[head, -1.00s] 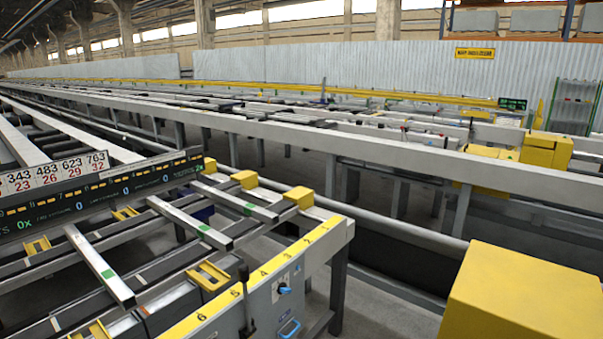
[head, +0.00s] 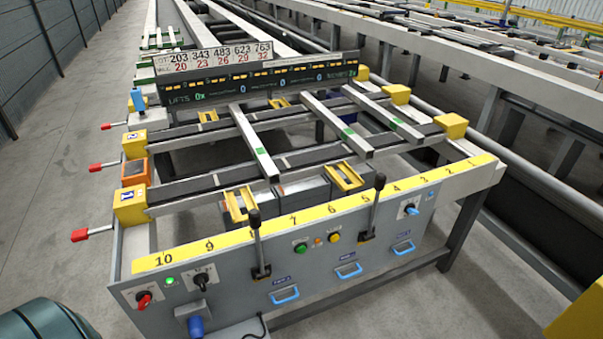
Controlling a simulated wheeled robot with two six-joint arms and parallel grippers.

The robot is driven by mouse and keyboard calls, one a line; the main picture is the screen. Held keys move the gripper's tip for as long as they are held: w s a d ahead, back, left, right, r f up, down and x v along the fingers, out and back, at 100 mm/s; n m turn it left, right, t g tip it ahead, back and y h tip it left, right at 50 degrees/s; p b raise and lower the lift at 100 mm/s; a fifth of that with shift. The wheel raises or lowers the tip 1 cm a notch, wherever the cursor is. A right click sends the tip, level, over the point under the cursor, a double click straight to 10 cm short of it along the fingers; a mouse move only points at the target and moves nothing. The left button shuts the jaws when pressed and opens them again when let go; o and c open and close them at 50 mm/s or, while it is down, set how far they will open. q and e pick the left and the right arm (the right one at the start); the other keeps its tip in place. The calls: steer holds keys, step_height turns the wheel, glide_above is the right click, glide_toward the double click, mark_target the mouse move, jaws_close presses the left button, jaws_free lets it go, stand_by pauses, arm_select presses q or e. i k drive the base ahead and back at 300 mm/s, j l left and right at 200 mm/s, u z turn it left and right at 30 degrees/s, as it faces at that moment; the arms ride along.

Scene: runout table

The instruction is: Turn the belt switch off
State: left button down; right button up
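The grey control panel (head: 218,291) on the front of the runout table carries several controls. A red rotary knob (head: 144,299) is at its left end, with a lit green lamp (head: 170,282) close by. A black rotary knob (head: 203,281) is just right of it. A blue rotary knob (head: 411,210) is on a white plate near the right end. The labels are too small to read, so I cannot tell which is the belt switch or its setting. Neither of my grippers is in view.
Two black levers (head: 257,243) (head: 375,205) stick up from the panel. A green button (head: 301,248), a yellow button (head: 334,238) and blue handles (head: 285,295) are also there. A rounded dark teal object (head: 45,322) is at bottom left. Floor (head: 45,235) is free at left.

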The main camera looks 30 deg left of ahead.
mark_target(143, 298)
steer(key=u, duration=2.2)
